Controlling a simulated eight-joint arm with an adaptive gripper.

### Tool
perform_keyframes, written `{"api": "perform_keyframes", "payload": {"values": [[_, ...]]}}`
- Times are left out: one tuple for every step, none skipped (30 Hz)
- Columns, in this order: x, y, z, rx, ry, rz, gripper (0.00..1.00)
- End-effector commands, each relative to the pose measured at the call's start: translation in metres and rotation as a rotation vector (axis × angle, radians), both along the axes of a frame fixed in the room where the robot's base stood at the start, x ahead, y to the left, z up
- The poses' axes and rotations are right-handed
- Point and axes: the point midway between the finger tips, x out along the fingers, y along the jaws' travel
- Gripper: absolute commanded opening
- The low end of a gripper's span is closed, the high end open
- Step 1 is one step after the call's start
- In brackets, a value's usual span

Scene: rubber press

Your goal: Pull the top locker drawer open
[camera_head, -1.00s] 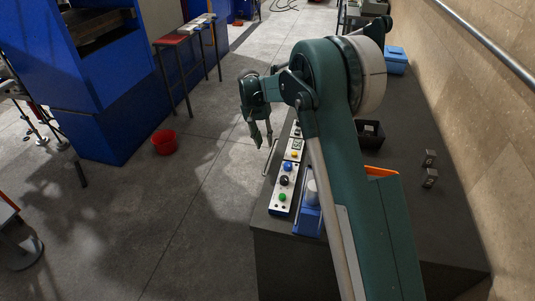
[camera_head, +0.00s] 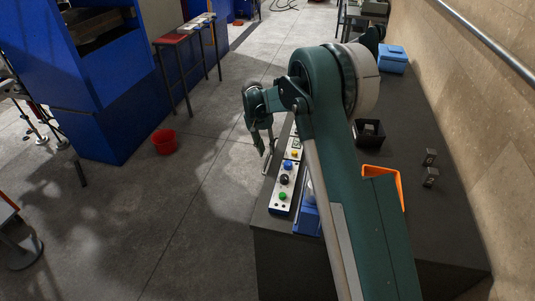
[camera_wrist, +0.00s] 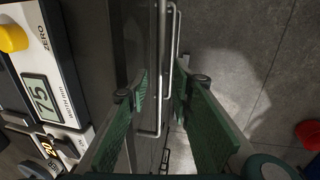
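My gripper (camera_head: 264,147) hangs at the left, front side of the dark locker, next to a thin metal drawer handle (camera_head: 269,161). In the wrist view my gripper (camera_wrist: 161,80) has its two green fingers apart. A metal bar handle (camera_wrist: 159,100) runs between the fingertips, with no clear contact on either side. A second similar bar (camera_wrist: 177,18) shows just beyond it. The locker's drawer front (camera_wrist: 140,35) is a dark strip beside the handles and appears closed. The fingers partly hide the handles, and which drawer each belongs to is hard to tell.
A control panel (camera_head: 283,187) with coloured buttons lies along the locker top's edge. A red bucket (camera_head: 164,141) stands on the floor.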

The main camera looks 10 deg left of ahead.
Motion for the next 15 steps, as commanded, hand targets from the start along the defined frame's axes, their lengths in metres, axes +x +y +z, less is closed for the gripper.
{"api": "perform_keyframes", "payload": {"values": [[0.0, -0.001, -0.006, 0.0, 0.0, 0.0, 0.23], [0.0, -0.002, -0.009, 0.0, 0.0, 0.0, 0.23], [0.0, -0.002, -0.012, 0.0, 0.0, 0.0, 0.23], [0.0, -0.003, -0.015, 0.0, 0.0, 0.0, 0.23], [0.0, -0.003, -0.017, 0.0, 0.0, 0.0, 0.23], [0.0, -0.004, -0.019, 0.0, 0.0, 0.0, 0.23], [0.0, -0.004, -0.02, 0.0, 0.0, 0.0, 0.23], [0.0, -0.004, -0.021, 0.0, 0.0, 0.0, 0.23], [0.0, -0.005, -0.022, 0.0, 0.0, 0.0, 0.23], [0.0, -0.005, -0.023, 0.0, 0.0, 0.0, 0.23], [0.0, -0.005, -0.023, 0.0, 0.0, 0.0, 0.23], [0.0, -0.005, -0.023, 0.0, 0.0, 0.0, 0.23], [0.0, -0.005, -0.023, 0.0, 0.0, 0.0, 0.23], [0.0, -0.005, -0.023, 0.0, 0.0, 0.0, 0.23], [0.0, -0.005, -0.023, 0.0, 0.0, 0.0, 0.23]]}}
